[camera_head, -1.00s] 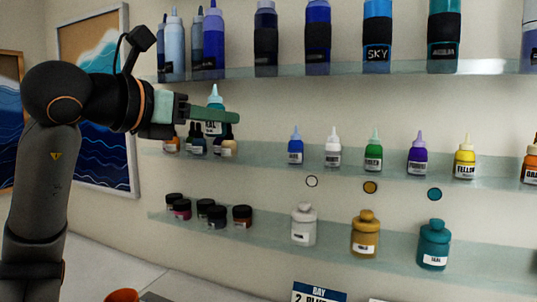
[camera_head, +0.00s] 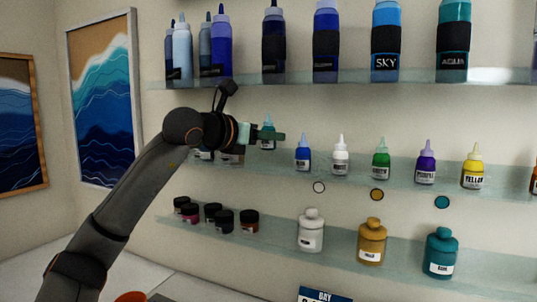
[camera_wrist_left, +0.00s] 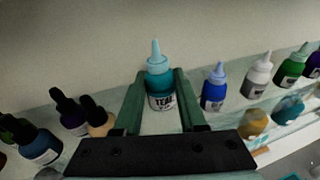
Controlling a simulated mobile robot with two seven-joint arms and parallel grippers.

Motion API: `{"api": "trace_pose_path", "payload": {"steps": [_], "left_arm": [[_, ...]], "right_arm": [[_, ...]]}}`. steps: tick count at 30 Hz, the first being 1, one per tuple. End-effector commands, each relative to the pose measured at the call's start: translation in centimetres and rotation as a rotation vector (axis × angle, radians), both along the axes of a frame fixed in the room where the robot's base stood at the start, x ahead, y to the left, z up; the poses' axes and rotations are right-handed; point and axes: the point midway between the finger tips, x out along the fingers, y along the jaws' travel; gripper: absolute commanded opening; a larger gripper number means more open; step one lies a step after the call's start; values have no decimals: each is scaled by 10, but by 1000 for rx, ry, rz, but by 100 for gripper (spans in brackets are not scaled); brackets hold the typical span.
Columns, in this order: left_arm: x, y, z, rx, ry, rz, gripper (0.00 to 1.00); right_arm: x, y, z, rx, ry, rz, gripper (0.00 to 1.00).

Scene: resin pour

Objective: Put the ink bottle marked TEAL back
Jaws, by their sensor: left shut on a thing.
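The ink bottle marked TEAL (camera_head: 268,140) is a small teal bottle with a pale blue pointed cap. It also shows upright in the left wrist view (camera_wrist_left: 160,84), its label facing me. My left gripper (camera_head: 271,136) is shut on it; in the wrist view the two green fingers stand on either side of it. The bottle is at the middle shelf (camera_head: 365,178), left of the blue bottle (camera_head: 303,160). I cannot tell whether its base touches the shelf. My right gripper is not in view.
White (camera_head: 340,162), green (camera_head: 380,165), purple (camera_head: 426,173) and yellow (camera_head: 473,173) bottles continue the row to the right. Small dark-capped bottles (camera_wrist_left: 70,117) stand left of the gripper. The lower shelf bears dark-lidded jars and a larger teal jar (camera_head: 440,255). Large bottles stand above.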

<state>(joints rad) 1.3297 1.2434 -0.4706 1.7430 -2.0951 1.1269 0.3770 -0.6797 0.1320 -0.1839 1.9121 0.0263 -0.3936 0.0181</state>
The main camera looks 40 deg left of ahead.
Motion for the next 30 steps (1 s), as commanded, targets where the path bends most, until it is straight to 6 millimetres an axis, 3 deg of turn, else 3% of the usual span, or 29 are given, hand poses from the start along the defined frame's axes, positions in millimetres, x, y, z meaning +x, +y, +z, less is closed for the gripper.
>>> {"api": "trace_pose_path", "payload": {"steps": [6,21,22,30], "left_arm": [[0,0,-35,3,6,1,0],[3,1,-43,-1,1,-1,0],[3,1,-41,-1,1,0,42],[3,1,-41,-1,2,0,71]], "right_arm": [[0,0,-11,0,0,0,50],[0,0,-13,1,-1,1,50],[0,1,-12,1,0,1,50],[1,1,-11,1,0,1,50]]}}
